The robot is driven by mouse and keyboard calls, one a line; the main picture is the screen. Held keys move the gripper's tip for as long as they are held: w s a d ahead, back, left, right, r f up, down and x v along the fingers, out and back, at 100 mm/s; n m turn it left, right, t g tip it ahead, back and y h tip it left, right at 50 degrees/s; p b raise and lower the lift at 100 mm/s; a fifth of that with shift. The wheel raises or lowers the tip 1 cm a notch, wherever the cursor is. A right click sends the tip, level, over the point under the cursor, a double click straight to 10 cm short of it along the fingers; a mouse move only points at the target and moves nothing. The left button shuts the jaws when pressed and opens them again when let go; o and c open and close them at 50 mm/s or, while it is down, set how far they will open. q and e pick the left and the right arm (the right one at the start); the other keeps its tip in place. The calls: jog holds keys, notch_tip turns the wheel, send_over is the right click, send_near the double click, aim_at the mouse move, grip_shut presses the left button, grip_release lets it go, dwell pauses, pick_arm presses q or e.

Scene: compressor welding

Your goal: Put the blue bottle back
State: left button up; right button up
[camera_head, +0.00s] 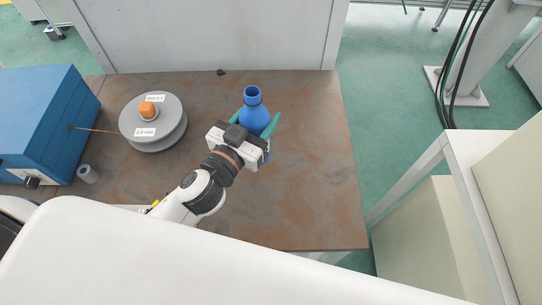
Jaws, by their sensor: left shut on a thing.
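The blue bottle (253,112) is upright, at the middle of the brown table (310,180). Its open neck points up. My left gripper (257,127) is shut on the bottle's body, with one green finger on each side of it. The gripper and wrist hide the lower part of the bottle, so I cannot tell whether its base touches the table. My right gripper is not in view.
A grey wire spool (153,137) with an orange knob stands to the left. A blue box machine (38,115) and a small grey cylinder (88,174) are farther left. A pale panel (210,35) borders the back. The table's right side is clear.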

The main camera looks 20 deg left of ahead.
pick_arm(q)
jog(key=w+d+f+m+h+b, duration=0.1)
jog(key=w+f, duration=0.2)
jog(key=f, duration=0.6)
jog(key=shift+g+h+b, duration=0.3)
jog(key=shift+h+b, duration=0.1)
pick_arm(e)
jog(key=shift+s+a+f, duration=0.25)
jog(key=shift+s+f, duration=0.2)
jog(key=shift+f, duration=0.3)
pick_arm(q)
jog(key=shift+w, duration=0.1)
jog(key=shift+f, duration=0.15)
jog(key=o, duration=1.4)
jog(key=shift+c, duration=0.2)
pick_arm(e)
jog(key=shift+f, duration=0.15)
